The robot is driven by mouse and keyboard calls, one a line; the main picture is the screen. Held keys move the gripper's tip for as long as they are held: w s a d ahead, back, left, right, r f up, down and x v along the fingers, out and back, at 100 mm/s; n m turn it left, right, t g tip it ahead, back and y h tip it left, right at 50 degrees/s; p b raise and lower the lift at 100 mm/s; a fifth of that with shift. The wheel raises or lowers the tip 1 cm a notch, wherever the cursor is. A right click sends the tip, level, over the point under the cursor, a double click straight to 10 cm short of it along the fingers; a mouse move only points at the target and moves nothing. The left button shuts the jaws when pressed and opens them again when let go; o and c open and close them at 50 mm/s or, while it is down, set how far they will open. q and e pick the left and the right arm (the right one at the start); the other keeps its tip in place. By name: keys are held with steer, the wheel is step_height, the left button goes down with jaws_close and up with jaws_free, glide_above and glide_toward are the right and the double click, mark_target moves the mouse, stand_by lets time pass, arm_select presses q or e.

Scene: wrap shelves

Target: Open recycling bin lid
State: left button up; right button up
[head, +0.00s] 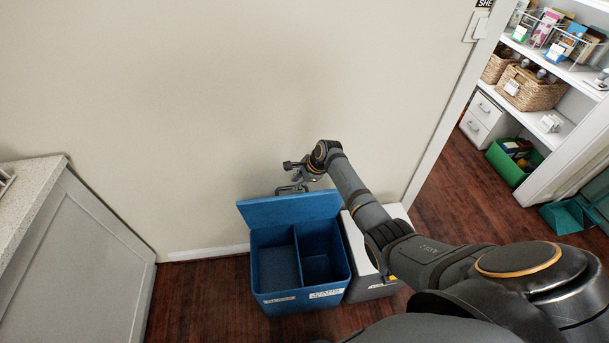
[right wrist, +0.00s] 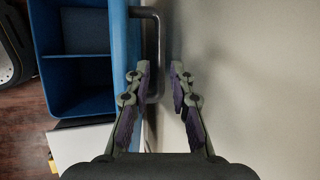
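The blue recycling bin (head: 262,298) stands on the floor against the wall, with two empty-looking compartments. Its blue lid (head: 290,209) is raised at the back, leaning towards the wall. A dark handle (right wrist: 157,40) stands out from the lid's outer side, facing the wall in the right wrist view. My right gripper (head: 292,176) is just above the lid's top edge. In the right wrist view my right gripper (right wrist: 160,82) has its fingers apart, with the handle bar near the left finger; I cannot tell whether they touch. My left gripper is out of view.
A white-topped bin (head: 358,246) stands right of the blue bin, partly behind my right arm. A grey cabinet (head: 80,265) is at the left. Pantry shelves (head: 558,115) with baskets are at the right. The wall is close behind the lid.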

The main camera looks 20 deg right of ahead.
steer(key=v, duration=0.7)
steer(key=shift+f, duration=0.1)
